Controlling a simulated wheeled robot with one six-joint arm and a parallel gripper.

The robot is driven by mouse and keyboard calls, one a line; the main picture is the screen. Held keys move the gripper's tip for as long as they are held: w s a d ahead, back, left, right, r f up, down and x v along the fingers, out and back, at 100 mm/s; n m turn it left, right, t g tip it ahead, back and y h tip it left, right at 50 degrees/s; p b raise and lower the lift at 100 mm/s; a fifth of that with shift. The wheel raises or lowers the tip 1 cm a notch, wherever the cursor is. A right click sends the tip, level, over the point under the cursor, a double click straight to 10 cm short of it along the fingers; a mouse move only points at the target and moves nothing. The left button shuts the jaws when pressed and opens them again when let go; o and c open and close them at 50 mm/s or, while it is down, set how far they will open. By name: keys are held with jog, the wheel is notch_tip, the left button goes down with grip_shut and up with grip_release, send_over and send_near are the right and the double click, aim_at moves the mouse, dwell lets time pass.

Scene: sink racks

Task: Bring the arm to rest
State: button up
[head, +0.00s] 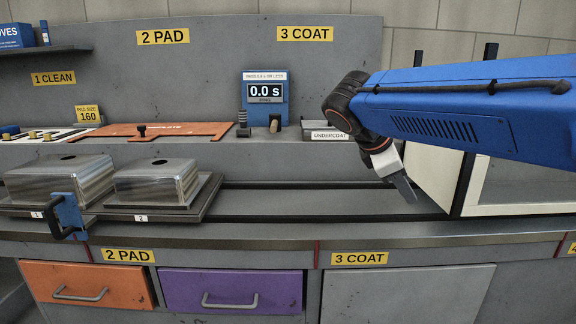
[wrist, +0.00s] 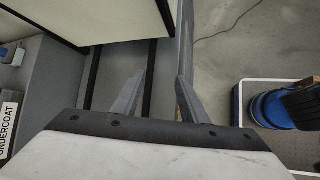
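My gripper (head: 402,186) hangs at the end of my blue arm on the right side of the head view, over the grey counter. It points down, in front of the white-sided box. In the wrist view its two grey fingers (wrist: 160,82) stand apart with nothing between them. Dark rails and the counter show beneath and between the fingers. How high the fingertips are above the counter is hard to tell.
The white box (head: 516,185) stands close on the right. Dark rails (head: 300,217) run along the counter, bare in the middle. Two metal sinks (head: 160,183) sit at left.

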jog(key=s+d+f+m+t+y, duration=0.1)
jog(key=s+f+m+y, duration=0.6)
jog(key=s+f+m, duration=0.9)
jog(key=s+d+f, duration=0.1)
jog(key=s+f, duration=0.4)
jog(key=s, duration=0.1)
jog(key=shift+s+d+f+y, duration=0.15)
jog(key=shift+d+f+y, duration=0.05)
jog(key=shift+d+y, duration=0.1)
jog(key=shift+c, duration=0.6)
jog(key=shift+a, duration=0.1)
jog(key=shift+c, duration=0.5)
jog(key=shift+a, duration=0.1)
